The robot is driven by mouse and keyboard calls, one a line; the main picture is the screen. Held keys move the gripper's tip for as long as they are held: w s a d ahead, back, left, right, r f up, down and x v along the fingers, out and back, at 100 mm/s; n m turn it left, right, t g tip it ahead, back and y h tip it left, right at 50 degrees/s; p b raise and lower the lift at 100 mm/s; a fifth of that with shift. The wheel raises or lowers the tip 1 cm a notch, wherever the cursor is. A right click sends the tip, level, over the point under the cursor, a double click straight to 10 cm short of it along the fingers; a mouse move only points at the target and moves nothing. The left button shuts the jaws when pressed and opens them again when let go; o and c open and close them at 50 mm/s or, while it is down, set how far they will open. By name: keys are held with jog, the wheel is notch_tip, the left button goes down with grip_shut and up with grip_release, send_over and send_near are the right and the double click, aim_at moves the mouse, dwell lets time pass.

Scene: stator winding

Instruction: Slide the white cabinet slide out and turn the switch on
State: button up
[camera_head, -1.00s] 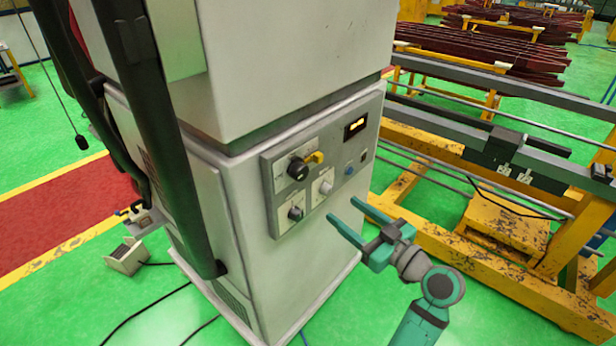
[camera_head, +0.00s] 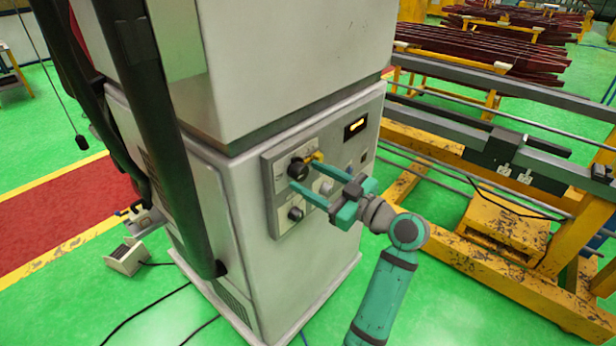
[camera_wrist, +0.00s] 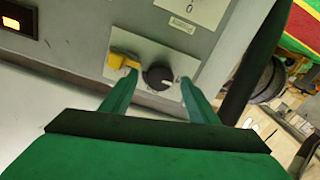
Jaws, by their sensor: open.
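The white cabinet (camera_head: 265,200) stands upright, with a grey control panel (camera_head: 275,208) on its front. A black rotary switch (camera_head: 298,168) sits at the panel's upper left, with a yellow piece (camera_head: 316,156) beside it. The switch (camera_wrist: 157,76) and yellow piece (camera_wrist: 122,62) also show in the wrist view. My gripper (camera_head: 302,174) is open at the panel, its fingertips (camera_wrist: 160,80) to either side of the switch in the wrist view. One fingertip is close to the yellow piece; contact cannot be told. No separate slide can be made out.
A lower knob (camera_head: 295,213) and a lit display (camera_head: 355,128) are on the cabinet front. A yellow frame with rails (camera_head: 480,225) stands close on the right. Dark hoses (camera_head: 165,150) hang at the left. Green floor (camera_head: 250,325) is open in front.

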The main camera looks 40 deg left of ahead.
jog(key=shift+a, duration=0.75)
jog(key=shift+c, duration=0.6)
jog(key=c, duration=0.9)
jog(key=shift+c, duration=0.2)
